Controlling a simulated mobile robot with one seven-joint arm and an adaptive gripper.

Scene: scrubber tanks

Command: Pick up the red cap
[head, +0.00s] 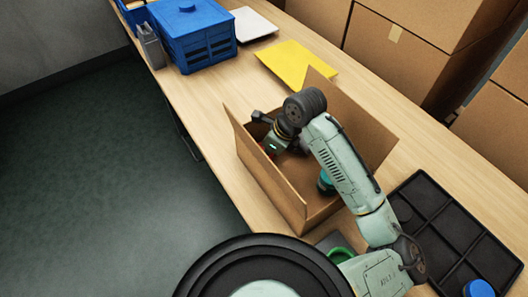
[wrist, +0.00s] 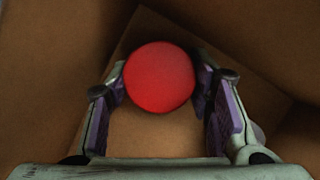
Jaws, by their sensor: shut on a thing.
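The red cap (wrist: 159,78) is a round red disc between the two fingers of my gripper (wrist: 160,95) in the wrist view. The fingers have purple pads and are shut on it from left and right. Cardboard walls and floor surround it. In the head view, my arm reaches into an open cardboard box (head: 262,178), and my gripper is inside it. How far the cap is above the box floor, I cannot tell.
A teal object (head: 325,183) is also in the box. A black compartment tray (head: 440,225) and a blue round cap (head: 479,288) are at right. Beyond the box are a yellow sheet (head: 298,64), a blue crate (head: 195,38) and large cartons (head: 400,45).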

